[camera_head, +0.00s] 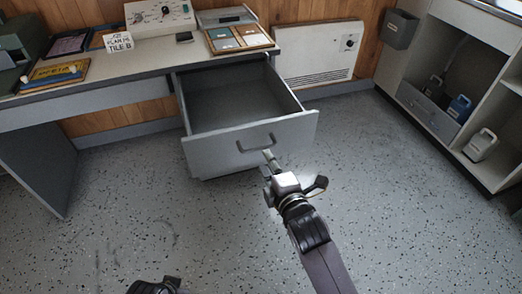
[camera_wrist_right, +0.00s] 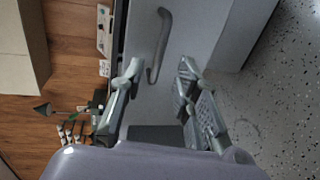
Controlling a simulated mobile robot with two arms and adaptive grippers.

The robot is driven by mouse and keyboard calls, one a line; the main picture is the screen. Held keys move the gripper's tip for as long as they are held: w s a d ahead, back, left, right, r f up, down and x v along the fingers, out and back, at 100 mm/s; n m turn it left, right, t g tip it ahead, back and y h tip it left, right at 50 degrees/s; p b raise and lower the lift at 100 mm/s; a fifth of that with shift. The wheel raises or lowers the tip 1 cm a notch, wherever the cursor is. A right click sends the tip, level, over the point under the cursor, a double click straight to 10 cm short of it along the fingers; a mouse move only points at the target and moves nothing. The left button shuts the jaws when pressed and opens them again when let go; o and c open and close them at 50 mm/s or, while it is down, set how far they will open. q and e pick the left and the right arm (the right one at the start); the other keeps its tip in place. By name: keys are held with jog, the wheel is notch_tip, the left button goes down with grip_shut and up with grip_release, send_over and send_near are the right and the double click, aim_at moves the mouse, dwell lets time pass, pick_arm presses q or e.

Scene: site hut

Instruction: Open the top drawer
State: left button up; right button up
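The top drawer (camera_head: 215,150) of the grey desk is pulled well out, and its inside (camera_head: 235,100) looks empty. Its dark bar handle (camera_head: 257,145) is on the front panel; it also shows in the right wrist view (camera_wrist_right: 163,38). My right gripper (camera_head: 290,172) is just in front of the drawer front, near the handle. In the right wrist view its fingers (camera_wrist_right: 160,70) are spread, with the handle's near end between or just beyond the tips; I cannot tell if they touch. It holds nothing. Dark parts at the bottom edge (camera_head: 155,287) may be my left gripper; its fingers are unclear.
The desk top (camera_head: 150,63) holds a control box (camera_head: 160,17), a sign (camera_head: 118,41), trays and books. A white heater (camera_head: 318,53) is on the wall behind. Open shelving (camera_head: 465,70) with jugs stands right. The speckled floor in front is clear.

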aim_at(261, 149)
pick_arm(q)
jog(key=b+v, duration=0.1)
jog(key=v, duration=0.5)
jog(key=shift+r, duration=0.35)
pick_arm(e)
jog(key=shift+x, duration=3.85)
pick_arm(q)
jog(key=shift+w+a, duration=0.1)
jog(key=shift+w, duration=0.05)
pick_arm(e)
grip_shut()
